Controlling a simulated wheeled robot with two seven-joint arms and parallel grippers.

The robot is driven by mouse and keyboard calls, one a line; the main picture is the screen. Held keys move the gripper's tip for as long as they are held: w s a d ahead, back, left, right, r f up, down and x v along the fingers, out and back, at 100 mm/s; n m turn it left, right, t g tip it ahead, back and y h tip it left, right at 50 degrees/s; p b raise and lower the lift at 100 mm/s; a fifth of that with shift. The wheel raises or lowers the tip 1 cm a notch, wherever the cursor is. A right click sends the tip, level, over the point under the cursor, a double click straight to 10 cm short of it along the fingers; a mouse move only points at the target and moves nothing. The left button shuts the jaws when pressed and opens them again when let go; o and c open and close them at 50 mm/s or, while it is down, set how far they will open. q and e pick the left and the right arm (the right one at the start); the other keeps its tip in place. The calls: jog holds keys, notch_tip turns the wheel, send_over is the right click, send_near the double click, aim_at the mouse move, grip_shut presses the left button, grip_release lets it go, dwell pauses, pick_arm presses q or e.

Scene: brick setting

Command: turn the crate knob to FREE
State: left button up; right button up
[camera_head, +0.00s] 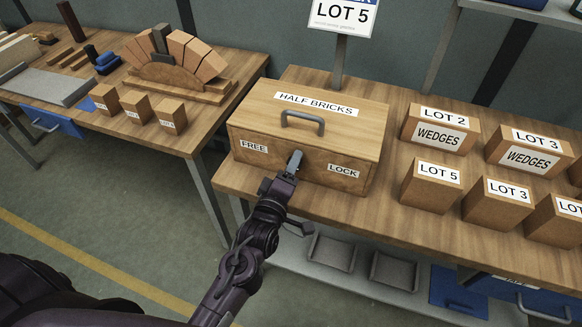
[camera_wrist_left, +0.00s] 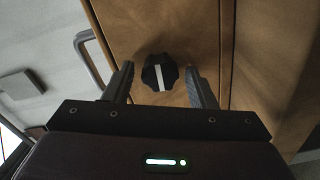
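The wooden crate (camera_head: 262,133) marked HALF BRICKS stands on the right workbench, lid closed, with a grey handle (camera_head: 303,122) on top. Its front carries a FREE label (camera_head: 254,147) at left and a LOCK label (camera_head: 343,171) at right. My left gripper (camera_head: 294,160) is at the crate front between these labels and hides the knob in the head view. In the left wrist view the black knob (camera_wrist_left: 158,72) with a white stripe sits between the two open fingers (camera_wrist_left: 163,84), with a gap on each side. The stripe runs roughly up and down there; which label it points to is unclear. My right gripper is not in view.
Several labelled wooden boxes, such as one LOT 5 box (camera_head: 430,186), stand right of the crate. A LOT 5 sign (camera_head: 343,14) rises behind it. The left bench holds a brick arch (camera_head: 178,62) and small blocks (camera_head: 136,106). A gap of floor separates the benches.

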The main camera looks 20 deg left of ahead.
pick_arm(q)
jog(key=shift+s, duration=0.1)
jog(key=shift+s+f, duration=0.15)
jog(key=shift+s, duration=0.2)
jog(key=s+b, duration=0.1)
jog(key=s, duration=0.6)
jog(key=shift+a+b, duration=0.1)
jog(key=shift+b, duration=0.25)
jog(key=shift+w, duration=0.1)
